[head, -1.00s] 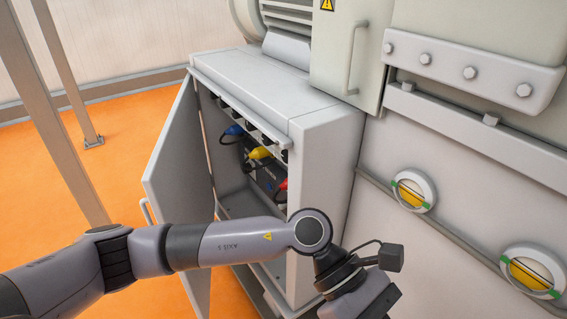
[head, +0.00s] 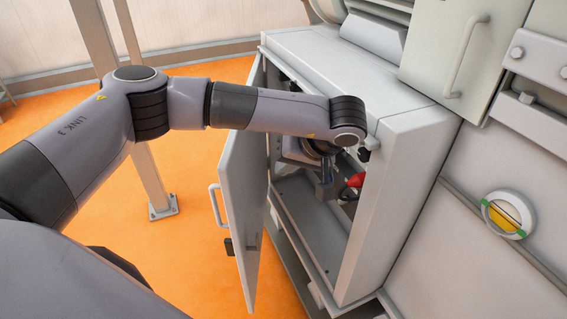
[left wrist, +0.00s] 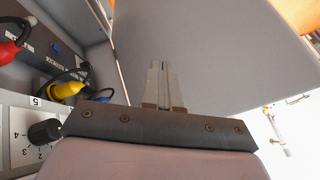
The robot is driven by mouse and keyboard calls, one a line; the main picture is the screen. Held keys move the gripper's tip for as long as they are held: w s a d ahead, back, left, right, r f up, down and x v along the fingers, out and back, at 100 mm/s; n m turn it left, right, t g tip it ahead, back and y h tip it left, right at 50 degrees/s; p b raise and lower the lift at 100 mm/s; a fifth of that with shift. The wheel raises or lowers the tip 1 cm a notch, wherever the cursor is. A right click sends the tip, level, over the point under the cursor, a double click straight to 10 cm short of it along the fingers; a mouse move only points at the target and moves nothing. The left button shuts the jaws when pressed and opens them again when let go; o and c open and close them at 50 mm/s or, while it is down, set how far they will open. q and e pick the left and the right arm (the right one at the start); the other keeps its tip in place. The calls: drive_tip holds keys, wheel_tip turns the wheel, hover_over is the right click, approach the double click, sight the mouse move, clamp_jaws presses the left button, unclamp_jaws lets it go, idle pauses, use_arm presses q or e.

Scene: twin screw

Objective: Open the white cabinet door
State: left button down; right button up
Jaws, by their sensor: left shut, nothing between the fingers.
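The white cabinet door (head: 243,190) stands partly open on the left of the cabinet (head: 405,130) in the head view, with its bar handle (head: 217,210) on the outer face. My left arm reaches over the door into the cabinet opening. My left gripper (head: 326,188) is inside, partly hidden by its wrist and the shade. In the left wrist view its fingers (left wrist: 157,80) are shut and empty. They point toward the grey inner face of the door (left wrist: 220,50); I cannot tell whether they touch it. My right gripper is not in view.
A red plug (head: 355,181) sits in the cabinet beside my left gripper. The left wrist view shows a yellow plug (left wrist: 66,89) and a black knob (left wrist: 44,132) close by. A metal post (head: 155,175) stands left of the door, with open orange floor (head: 190,225) around it.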

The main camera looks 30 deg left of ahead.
sight(246, 182)
use_arm(q)
drive_tip(key=shift+s+a+f+b, duration=0.15)
drive_tip(key=shift+a+f, duration=0.75)
drive_tip(key=shift+a, duration=0.35)
drive_tip(key=shift+s+a+f+b, duration=0.15)
drive_tip(key=shift+a+f, duration=0.7)
drive_tip(key=shift+a, duration=0.35)
drive_tip(key=shift+s+a+f+b, duration=0.15)
drive_tip(key=shift+a+f, duration=0.75)
drive_tip(key=shift+a, duration=0.35)
